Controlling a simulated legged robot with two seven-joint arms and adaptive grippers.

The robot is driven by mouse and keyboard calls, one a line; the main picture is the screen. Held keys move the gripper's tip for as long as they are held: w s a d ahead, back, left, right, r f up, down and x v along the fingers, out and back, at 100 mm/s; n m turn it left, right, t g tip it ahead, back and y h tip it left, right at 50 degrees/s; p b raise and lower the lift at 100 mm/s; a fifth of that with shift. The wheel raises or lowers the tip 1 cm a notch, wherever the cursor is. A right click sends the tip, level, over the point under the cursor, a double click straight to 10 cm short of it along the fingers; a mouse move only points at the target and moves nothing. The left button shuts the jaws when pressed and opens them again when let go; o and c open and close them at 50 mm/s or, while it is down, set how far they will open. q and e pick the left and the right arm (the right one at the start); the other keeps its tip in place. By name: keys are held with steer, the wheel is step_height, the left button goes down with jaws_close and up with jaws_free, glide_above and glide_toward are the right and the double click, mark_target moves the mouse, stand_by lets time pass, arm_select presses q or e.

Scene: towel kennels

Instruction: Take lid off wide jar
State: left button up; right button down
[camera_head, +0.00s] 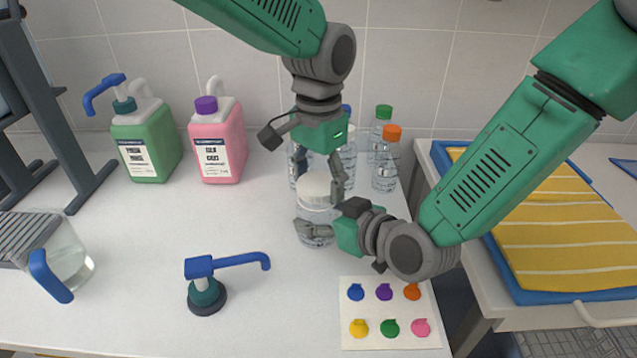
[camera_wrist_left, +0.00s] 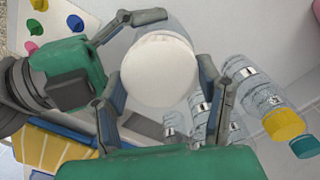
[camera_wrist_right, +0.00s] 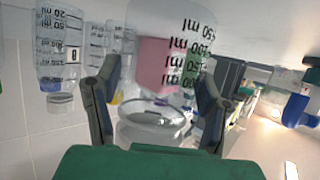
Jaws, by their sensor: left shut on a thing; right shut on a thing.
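The wide jar (camera_head: 315,212) is clear, with printed volume marks, and stands upright on the white table. Its round white lid (camera_head: 314,187) is on top. It fills the middle of the left wrist view (camera_wrist_left: 158,70). My left gripper (camera_head: 321,181) comes from above, shut on the lid with a finger on each side. My right gripper (camera_head: 322,222) reaches in low from the right and is shut on the jar's body. In the right wrist view the marked jar wall (camera_wrist_right: 178,42) shows upside down between the fingers.
Clear bottles, one orange-capped (camera_head: 386,165), stand close behind the jar. A green jug (camera_head: 150,150) and a pink jug (camera_head: 222,145) stand back left. A card with coloured shapes (camera_head: 385,333) lies in front right.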

mark_target(319, 183)
arm_select(q)
steer(key=shift+r, duration=0.65)
steer(key=shift+r, duration=2.05)
arm_select(e)
steer(key=shift+c, duration=1.4)
jaws_free()
steer(key=shift+s+d, duration=0.1)
steer(key=shift+d, duration=0.05)
arm_select(q)
steer(key=shift+f, duration=0.1)
arm_select(e)
steer(key=v, duration=1.1)
steer(key=shift+s+d+r, duration=0.2)
steer(key=shift+d, duration=0.05)
